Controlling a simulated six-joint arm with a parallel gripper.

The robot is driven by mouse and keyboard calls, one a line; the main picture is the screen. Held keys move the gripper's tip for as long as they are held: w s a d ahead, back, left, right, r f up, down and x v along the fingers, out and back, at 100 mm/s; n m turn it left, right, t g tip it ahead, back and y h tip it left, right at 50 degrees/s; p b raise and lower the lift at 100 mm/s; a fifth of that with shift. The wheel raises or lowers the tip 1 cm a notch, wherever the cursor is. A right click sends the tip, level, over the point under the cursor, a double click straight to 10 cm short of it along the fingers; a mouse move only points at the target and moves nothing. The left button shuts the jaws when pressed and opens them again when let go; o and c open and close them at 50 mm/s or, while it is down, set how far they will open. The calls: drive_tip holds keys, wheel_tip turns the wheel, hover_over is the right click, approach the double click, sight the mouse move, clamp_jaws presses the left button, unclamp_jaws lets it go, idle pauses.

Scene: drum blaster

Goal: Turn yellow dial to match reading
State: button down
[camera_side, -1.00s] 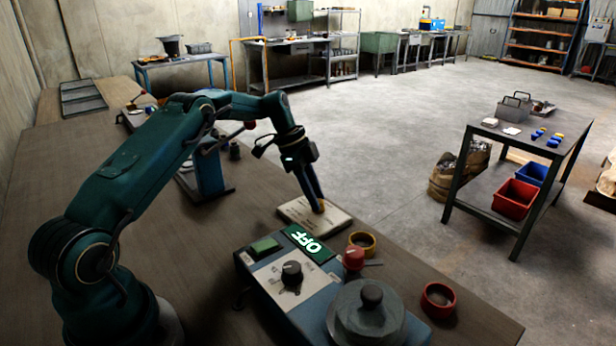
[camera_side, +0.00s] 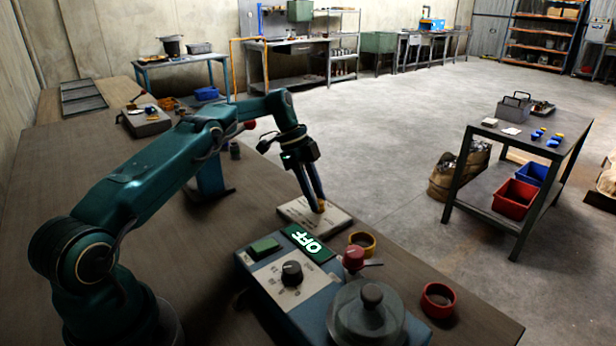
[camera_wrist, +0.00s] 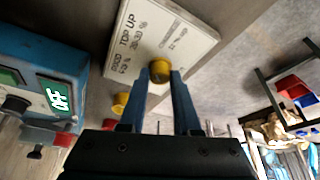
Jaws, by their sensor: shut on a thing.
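A small yellow dial (camera_side: 321,206) stands on a pale plate (camera_side: 300,213) with printed lines, one reading "TOP UP". In the wrist view the yellow dial (camera_wrist: 160,71) sits between my two fingertips, near the plate's edge (camera_wrist: 118,45). My gripper (camera_side: 318,203) points down and is shut on the dial; it also shows in the wrist view (camera_wrist: 160,80). The dial's pointer or mark cannot be made out. A green display (camera_side: 308,244) on the blue machine reads OFF.
The blue machine (camera_side: 330,310) stands close in front, with a black knob (camera_side: 291,273), a red knob (camera_side: 353,258) and a clear-lidded drum (camera_side: 366,318). A yellow ring (camera_side: 362,243) and a red ring (camera_side: 438,300) lie near the table's right edge.

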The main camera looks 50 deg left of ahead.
drive_tip(key=shift+a, duration=0.1)
drive_tip(key=c, duration=0.6)
unclamp_jaws()
drive_tip(key=shift+n, duration=0.5)
